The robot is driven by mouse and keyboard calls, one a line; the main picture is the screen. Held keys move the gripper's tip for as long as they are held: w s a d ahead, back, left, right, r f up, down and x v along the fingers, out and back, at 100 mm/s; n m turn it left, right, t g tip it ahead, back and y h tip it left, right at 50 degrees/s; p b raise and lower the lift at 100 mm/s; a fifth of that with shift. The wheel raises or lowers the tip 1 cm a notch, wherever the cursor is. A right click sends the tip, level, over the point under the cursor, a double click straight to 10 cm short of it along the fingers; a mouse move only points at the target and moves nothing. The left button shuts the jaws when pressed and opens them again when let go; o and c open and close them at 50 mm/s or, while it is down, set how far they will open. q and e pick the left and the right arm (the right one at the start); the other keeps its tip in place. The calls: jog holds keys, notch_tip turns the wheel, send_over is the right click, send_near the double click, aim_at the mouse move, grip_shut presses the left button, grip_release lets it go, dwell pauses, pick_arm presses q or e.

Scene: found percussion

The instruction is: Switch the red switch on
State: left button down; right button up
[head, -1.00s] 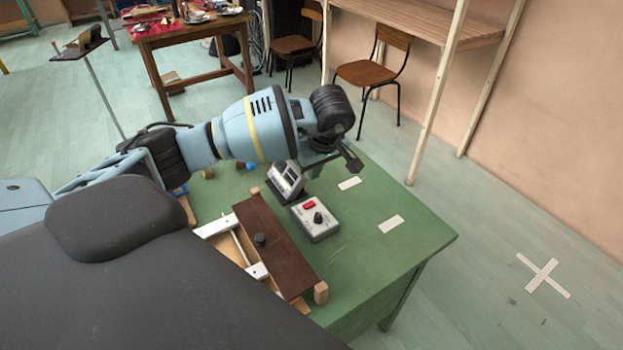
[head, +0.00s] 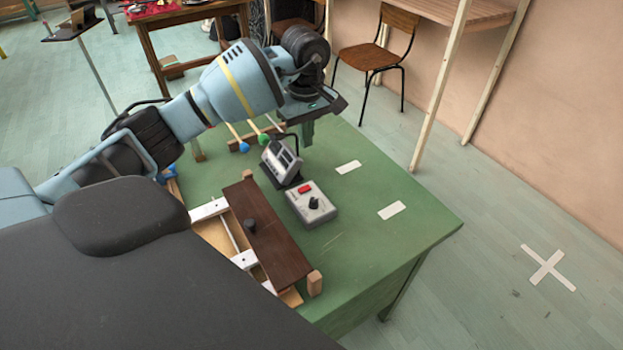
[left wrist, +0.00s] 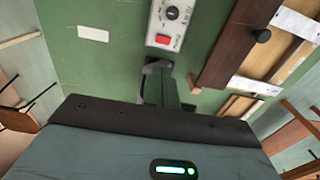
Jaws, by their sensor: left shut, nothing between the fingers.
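The red switch (head: 304,189) is a small red rocker on the top of a light grey box (head: 318,216), beside a black knob (head: 314,203). In the left wrist view the red switch (left wrist: 163,40) shows near the top centre. My left gripper (head: 307,138) points down above the table, behind the box in the head view and apart from it. It is shut and empty. I cannot tell from these views which way the switch is tipped. My right gripper is in no view.
A dark brown wooden board (head: 265,235) lies left of the box. Mallets with blue and green heads (head: 244,147) lie behind. The table's right side is clear except white markers.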

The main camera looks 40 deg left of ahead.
aim_at(307, 187)
pick_arm(q)
notch_tip(307, 187, down, 13)
jog(key=shift+r+p, duration=0.15)
jog(key=shift+p, duration=0.25)
jog(key=shift+f, duration=0.4)
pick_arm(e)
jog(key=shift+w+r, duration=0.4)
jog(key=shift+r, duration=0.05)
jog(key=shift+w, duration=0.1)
